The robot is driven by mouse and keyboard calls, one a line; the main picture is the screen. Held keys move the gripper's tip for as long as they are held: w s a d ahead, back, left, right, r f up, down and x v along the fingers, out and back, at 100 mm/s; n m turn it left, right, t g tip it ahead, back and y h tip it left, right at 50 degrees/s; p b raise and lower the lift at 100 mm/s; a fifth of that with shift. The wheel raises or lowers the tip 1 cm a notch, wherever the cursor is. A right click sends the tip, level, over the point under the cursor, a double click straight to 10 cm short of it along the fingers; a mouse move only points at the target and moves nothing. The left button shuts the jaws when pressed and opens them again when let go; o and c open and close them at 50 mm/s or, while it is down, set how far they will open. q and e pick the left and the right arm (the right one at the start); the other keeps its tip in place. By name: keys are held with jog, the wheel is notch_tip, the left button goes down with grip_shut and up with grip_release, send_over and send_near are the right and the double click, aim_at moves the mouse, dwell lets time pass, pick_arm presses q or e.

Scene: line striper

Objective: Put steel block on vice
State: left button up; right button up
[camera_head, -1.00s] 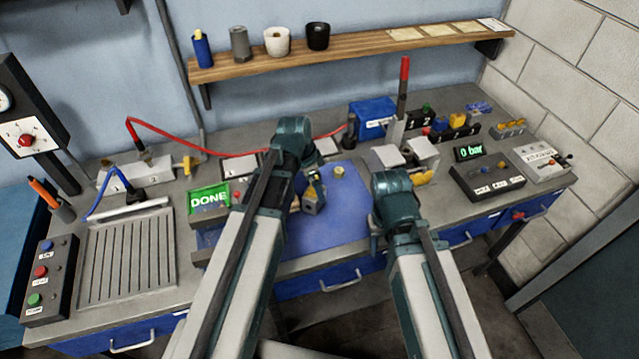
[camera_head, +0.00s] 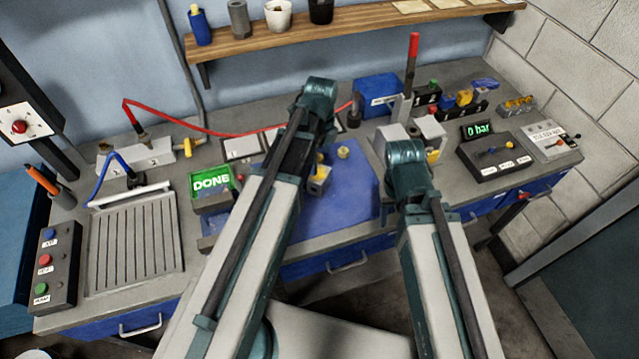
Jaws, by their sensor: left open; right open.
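The vice (camera_head: 392,140) stands at the back right of the blue mat (camera_head: 345,205), with pale grey jaw blocks and a gap between them. A small grey block (camera_head: 319,184) with a yellow part lies on the mat, partly hidden by my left arm; I cannot tell for sure whether it is the steel block. My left gripper (camera_head: 319,97) is over the back of the mat, open, its fingers mostly hidden. My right gripper (camera_head: 404,172) is in front of the vice, open, its fingers mostly hidden. Neither visibly holds anything.
A brass nut (camera_head: 343,152) lies on the mat. A red-handled lever (camera_head: 411,75) rises by the vice. A blue box (camera_head: 378,93) stands behind it. The gauge box (camera_head: 490,150) is to the right. A green DONE display (camera_head: 211,183) and ribbed tray (camera_head: 135,245) are left.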

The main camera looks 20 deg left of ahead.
aim_at(319, 174)
pick_arm(q)
notch_tip(319, 174, down, 6)
jog(key=b, duration=0.5)
jog(key=f+b, duration=0.5)
jog(key=shift+a+f, duration=0.2)
jog(key=shift+r, duration=0.1)
jog(key=shift+c, duration=0.3)
grip_shut()
